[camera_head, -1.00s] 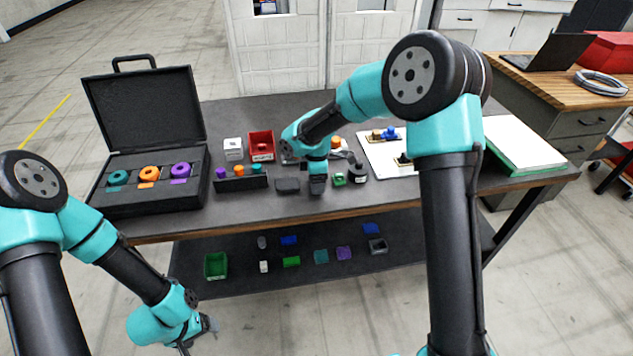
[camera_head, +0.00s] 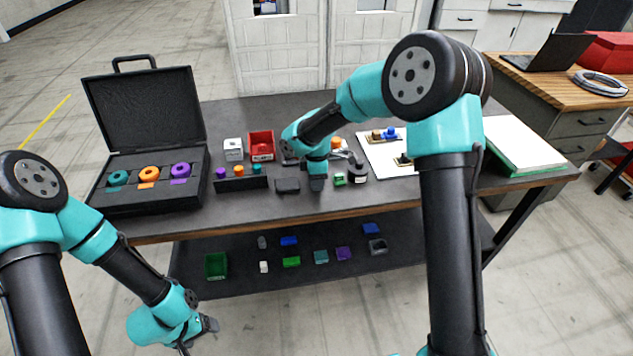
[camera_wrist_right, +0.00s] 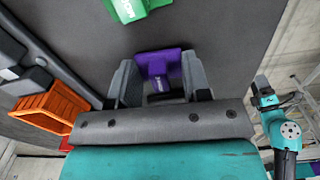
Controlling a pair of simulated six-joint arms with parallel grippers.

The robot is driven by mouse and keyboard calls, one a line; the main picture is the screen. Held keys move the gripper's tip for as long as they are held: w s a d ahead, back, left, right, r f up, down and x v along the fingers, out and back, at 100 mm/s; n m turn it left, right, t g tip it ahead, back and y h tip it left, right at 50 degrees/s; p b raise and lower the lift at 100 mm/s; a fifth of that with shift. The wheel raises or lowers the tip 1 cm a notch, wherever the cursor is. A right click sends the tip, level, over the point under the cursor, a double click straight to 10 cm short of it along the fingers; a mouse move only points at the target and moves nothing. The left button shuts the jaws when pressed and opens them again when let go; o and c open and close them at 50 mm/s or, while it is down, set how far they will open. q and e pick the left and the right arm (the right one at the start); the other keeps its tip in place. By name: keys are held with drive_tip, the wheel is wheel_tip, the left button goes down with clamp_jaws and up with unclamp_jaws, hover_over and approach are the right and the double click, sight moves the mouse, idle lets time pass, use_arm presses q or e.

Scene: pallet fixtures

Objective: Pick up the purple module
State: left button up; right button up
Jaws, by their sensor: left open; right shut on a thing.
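In the right wrist view, the purple module (camera_wrist_right: 158,66) sits between the two fingers of my right gripper (camera_wrist_right: 160,82), which is shut on it. In the head view my right gripper (camera_head: 317,185) is low over the front middle of the table, and the module is hidden there by the gripper. I cannot tell whether the module touches the table. My left gripper (camera_head: 208,325) is open and empty, low in front of the table and well away from the module.
A green block (camera_head: 339,179) and a dark round part (camera_head: 357,173) stand right of my right gripper. A dark block (camera_head: 287,186) lies left of it. An open case (camera_head: 107,196) with coloured rings is at the left. A red bin (camera_head: 261,144) stands behind. An orange bin (camera_wrist_right: 48,107) shows in the wrist view.

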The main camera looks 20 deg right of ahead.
drive_tip(key=shift+r, duration=0.15)
drive_tip(key=shift+r, duration=1.45)
drive_tip(key=shift+s+r, duration=0.2)
drive_tip(key=shift+r, duration=0.05)
drive_tip(key=s+a+r, duration=0.1)
drive_tip(key=s+a, duration=0.3)
drive_tip(key=s, duration=1.1)
drive_tip(key=shift+a+r, duration=0.15)
drive_tip(key=shift+a, duration=0.05)
